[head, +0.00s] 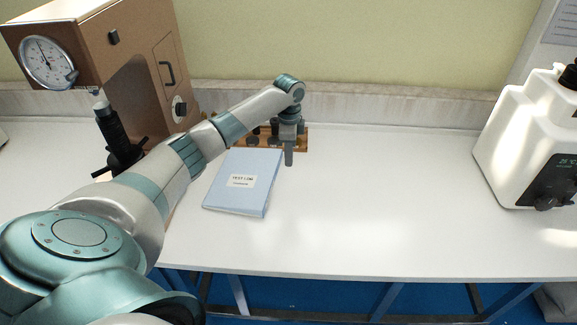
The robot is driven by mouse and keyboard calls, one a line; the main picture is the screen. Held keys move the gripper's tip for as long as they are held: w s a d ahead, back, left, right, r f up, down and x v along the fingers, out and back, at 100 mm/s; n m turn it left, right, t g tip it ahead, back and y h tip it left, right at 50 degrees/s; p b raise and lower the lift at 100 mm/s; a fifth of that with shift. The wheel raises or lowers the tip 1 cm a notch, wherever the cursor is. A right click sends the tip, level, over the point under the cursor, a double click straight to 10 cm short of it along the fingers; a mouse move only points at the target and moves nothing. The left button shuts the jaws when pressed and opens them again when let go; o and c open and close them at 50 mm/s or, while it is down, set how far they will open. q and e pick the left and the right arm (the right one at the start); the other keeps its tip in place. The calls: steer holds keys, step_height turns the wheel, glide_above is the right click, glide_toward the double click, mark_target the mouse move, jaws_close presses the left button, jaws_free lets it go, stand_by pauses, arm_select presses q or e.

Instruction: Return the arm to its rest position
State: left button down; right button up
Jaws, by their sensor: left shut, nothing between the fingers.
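My left arm (150,190) comes in from the lower left and reaches across the white bench to its back middle. My left gripper (289,158) points down, shut and empty, just right of the blue test log's upper right corner. I cannot tell whether its tips touch the bench. My right gripper is not in view.
The blue test log (239,200) lies on the bench (380,200). Behind it is a wooden rack (299,139), partly hidden by my arm. A brown hardness tester (105,45) with a dial stands left, a white machine (525,135) right.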

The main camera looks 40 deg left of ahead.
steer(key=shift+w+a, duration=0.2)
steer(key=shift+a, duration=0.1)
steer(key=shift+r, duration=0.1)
